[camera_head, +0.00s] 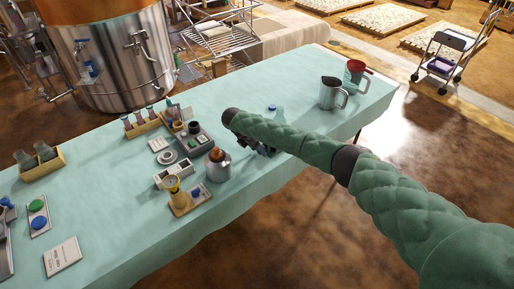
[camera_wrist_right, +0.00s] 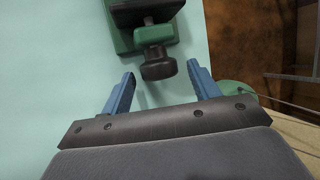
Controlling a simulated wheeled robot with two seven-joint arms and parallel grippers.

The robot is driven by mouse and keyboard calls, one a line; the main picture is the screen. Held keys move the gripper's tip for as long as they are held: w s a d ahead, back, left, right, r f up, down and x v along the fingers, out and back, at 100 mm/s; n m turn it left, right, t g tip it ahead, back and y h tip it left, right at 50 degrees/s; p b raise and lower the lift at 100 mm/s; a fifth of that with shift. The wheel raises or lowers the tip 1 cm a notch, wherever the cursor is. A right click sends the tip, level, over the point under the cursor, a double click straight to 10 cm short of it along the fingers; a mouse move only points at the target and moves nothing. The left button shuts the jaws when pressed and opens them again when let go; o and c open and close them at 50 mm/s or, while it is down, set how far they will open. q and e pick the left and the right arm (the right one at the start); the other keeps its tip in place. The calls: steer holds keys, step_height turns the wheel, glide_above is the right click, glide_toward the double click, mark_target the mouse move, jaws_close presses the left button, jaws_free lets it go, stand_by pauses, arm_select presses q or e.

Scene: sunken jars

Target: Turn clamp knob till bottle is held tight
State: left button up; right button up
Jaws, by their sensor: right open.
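In the right wrist view, the dark round clamp knob (camera_wrist_right: 158,64) sits on a short stem below the green clamp body (camera_wrist_right: 120,38). My right gripper (camera_wrist_right: 161,74) is open, its two blue fingers on either side of the knob with a gap on each side. In the head view my right gripper (camera_head: 243,142) is over the middle of the table, and my arm hides most of the clamp. A pale bottle with a blue cap (camera_head: 272,107) shows just behind my arm. Whether the clamp touches the bottle is hidden. My left gripper is in neither view.
The pale green table (camera_head: 240,200) holds a silver canister with an orange-brown top (camera_head: 217,165), a gauge on a wooden base (camera_head: 175,188) and a bottle rack (camera_head: 145,125) left of my gripper. The table's front right is clear.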

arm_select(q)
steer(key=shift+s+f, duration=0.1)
arm_select(e)
steer(key=shift+f, duration=0.15)
steer(key=shift+c, duration=0.2)
steer(key=c, duration=0.9)
steer(key=shift+c, duration=0.2)
arm_select(q)
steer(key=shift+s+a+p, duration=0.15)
steer(key=shift+p, duration=0.15)
arm_select(e)
steer(key=shift+s+d, duration=0.1)
